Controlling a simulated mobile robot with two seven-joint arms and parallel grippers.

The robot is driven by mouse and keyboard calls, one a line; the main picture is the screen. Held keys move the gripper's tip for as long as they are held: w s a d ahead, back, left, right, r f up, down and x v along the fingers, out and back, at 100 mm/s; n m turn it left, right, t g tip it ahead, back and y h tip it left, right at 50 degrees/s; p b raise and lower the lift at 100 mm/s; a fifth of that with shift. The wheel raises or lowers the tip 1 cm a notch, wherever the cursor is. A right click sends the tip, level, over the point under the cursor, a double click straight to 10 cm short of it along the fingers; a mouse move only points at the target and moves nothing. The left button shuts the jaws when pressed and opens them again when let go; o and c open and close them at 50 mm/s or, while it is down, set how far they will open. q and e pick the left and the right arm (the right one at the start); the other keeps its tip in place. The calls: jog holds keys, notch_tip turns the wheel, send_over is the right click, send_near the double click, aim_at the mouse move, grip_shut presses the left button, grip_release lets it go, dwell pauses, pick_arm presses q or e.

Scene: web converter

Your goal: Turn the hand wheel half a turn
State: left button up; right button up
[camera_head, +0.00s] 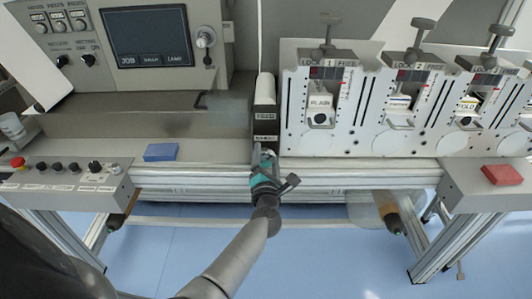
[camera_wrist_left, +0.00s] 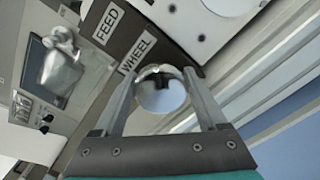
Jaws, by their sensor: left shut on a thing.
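The hand wheel (camera_wrist_left: 161,99) shows in the left wrist view as a round, shiny grey face with a dark notch at its upper edge. It sits below the FEED and WHEEL labels. My left gripper (camera_wrist_left: 160,76) is shut on it, one finger on each side. In the head view my left gripper (camera_head: 264,157) is at the front of the dark feed column (camera_head: 265,126), and its arm comes up from below. There the gripper hides most or all of the wheel. My right gripper is in neither view.
A panel with several clamp units (camera_head: 320,115) stands right of the column. A control console with a screen (camera_head: 147,35) is at the left. A blue block (camera_head: 161,152) lies left of the gripper, and a red block (camera_head: 502,175) at the far right. A frame rail (camera_head: 340,174) runs along the front.

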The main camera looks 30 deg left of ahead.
pick_arm(q)
jog(key=m+p, duration=0.2)
jog(key=m, duration=0.4)
jog(key=shift+d+f, duration=0.15)
jog(key=m+p, duration=0.1)
jog(key=m, duration=0.3)
jog(key=shift+f, duration=0.1)
jog(key=m+p, duration=0.1)
jog(key=m, duration=0.2)
jog(key=shift+f+m, duration=0.1)
jog(key=shift+m, duration=0.3)
jog(key=m+p, duration=0.1)
jog(key=m, duration=0.5)
jog(key=shift+f, duration=0.1)
jog(key=m, duration=0.4)
jog(key=m+p, duration=0.1)
jog(key=m, duration=0.1)
jog(key=shift+s+a+f+m, duration=0.1)
jog(key=shift+a+m, duration=0.2)
jog(key=shift+m, duration=0.1)
jog(key=o, duration=1.3)
